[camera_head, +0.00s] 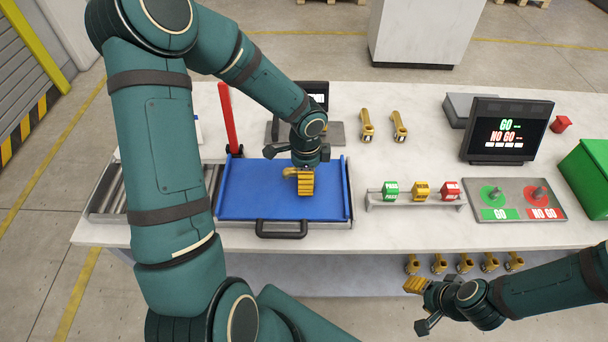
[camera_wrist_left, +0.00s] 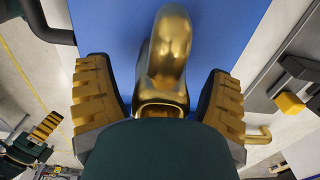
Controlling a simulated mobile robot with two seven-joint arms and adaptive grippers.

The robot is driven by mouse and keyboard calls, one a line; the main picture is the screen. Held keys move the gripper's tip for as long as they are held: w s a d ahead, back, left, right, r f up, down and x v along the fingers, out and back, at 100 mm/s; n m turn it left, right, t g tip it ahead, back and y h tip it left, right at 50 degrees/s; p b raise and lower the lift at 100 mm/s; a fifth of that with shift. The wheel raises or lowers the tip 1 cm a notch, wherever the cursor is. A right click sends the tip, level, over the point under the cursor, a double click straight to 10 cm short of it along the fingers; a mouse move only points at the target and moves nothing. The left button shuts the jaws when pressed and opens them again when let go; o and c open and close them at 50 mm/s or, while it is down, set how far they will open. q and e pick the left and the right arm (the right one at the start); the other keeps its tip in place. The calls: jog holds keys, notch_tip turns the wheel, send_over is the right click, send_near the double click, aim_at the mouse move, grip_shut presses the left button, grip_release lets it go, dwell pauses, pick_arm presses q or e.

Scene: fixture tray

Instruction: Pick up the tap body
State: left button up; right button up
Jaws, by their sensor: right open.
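A brass tap body (camera_wrist_left: 168,50) lies on the blue fixture tray (camera_head: 250,195). In the head view only a bit of its brass (camera_head: 289,172) shows beside my left gripper (camera_head: 305,182), which hides the rest. In the left wrist view the tap body is between the two ribbed fingers of my left gripper (camera_wrist_left: 160,100), with blue gaps on both sides. That gripper is open around it. My right gripper (camera_head: 418,306) is open and empty, low in front of the bench at the right.
Two more tap bodies (camera_head: 366,126) stand on the bench behind the tray, and several (camera_head: 464,264) sit below its front edge. A red lever (camera_head: 229,120) stands behind the tray.

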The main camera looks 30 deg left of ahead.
pick_arm(q)
jog(key=c, duration=1)
jog(key=shift+c, duration=0.8)
jog(key=shift+r, duration=0.1)
